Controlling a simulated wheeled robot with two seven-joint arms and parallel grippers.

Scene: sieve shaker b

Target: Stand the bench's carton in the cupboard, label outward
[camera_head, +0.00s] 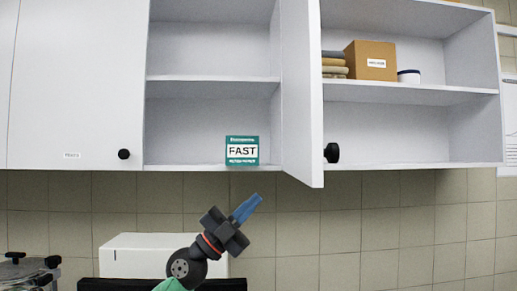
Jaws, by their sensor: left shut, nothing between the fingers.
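A teal carton (242,151) with a white label reading FAST stands upright on the bottom shelf of the open wall cupboard (210,118). Its label faces out of the cupboard. It is near the right side of that bay and the shelf's front edge. My left gripper (247,208) is below the cupboard, apart from the carton. Its blue fingers are shut with nothing between them and point up to the right. My right gripper is out of view.
An open cupboard door (302,95) juts out just right of the carton. Below are a white box (135,256) and metal equipment (27,272). The cupboard shelf left of the carton is clear.

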